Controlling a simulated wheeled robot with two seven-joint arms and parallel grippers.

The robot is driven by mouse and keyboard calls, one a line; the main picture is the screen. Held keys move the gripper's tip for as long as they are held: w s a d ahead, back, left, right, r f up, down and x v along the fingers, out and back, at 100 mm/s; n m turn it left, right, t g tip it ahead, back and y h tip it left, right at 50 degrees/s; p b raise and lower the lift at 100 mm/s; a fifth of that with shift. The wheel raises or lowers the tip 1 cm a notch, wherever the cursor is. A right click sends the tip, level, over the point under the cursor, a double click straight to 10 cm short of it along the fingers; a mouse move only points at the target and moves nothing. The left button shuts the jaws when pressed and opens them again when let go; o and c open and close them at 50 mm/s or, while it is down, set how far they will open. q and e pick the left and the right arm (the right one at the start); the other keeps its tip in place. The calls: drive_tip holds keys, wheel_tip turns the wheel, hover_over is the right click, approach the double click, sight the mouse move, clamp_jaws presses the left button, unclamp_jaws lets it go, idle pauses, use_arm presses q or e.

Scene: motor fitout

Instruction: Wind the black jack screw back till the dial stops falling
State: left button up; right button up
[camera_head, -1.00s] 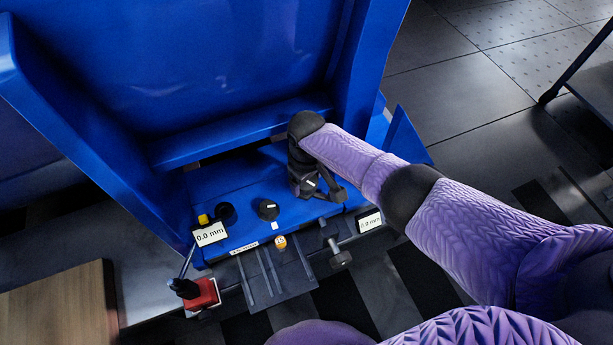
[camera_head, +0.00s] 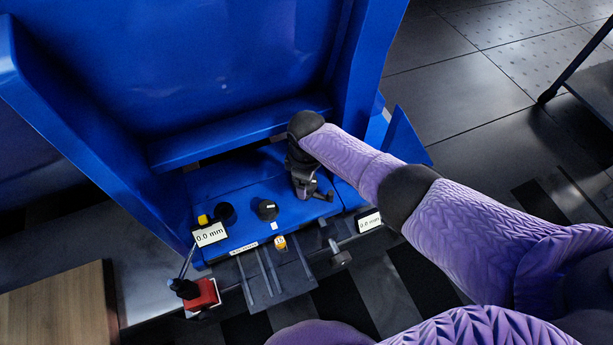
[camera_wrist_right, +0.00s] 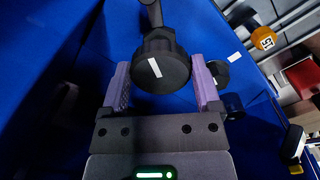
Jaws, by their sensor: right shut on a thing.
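The black jack screw's round knob (camera_wrist_right: 160,65), with a white mark on its face, sits between the two fingers of my right gripper (camera_wrist_right: 160,82) in the wrist view. The fingers are shut on it. In the head view my right gripper (camera_head: 308,187) reaches down at the right of the blue base and mostly hides this knob. Two readouts, a left one (camera_head: 209,235) and a right one (camera_head: 369,221), each appear to show 0.0 mm. My left gripper is not in view.
Another black knob (camera_head: 268,210) stands left of my right gripper, with a black cylinder (camera_head: 225,213) and a yellow piece (camera_head: 203,219) beyond. Tall blue panels (camera_head: 210,70) rise behind. An orange-topped piece (camera_head: 280,243) and a red block (camera_head: 203,296) lie in front.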

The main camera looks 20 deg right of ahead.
drive_tip(key=o, duration=1.1)
drive_tip(key=shift+c, duration=0.2)
use_arm(q)
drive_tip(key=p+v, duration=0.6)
drive_tip(key=p, duration=0.1)
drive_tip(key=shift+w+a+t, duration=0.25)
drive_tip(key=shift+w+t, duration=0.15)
use_arm(e)
wheel_tip(320, 180, up, 10)
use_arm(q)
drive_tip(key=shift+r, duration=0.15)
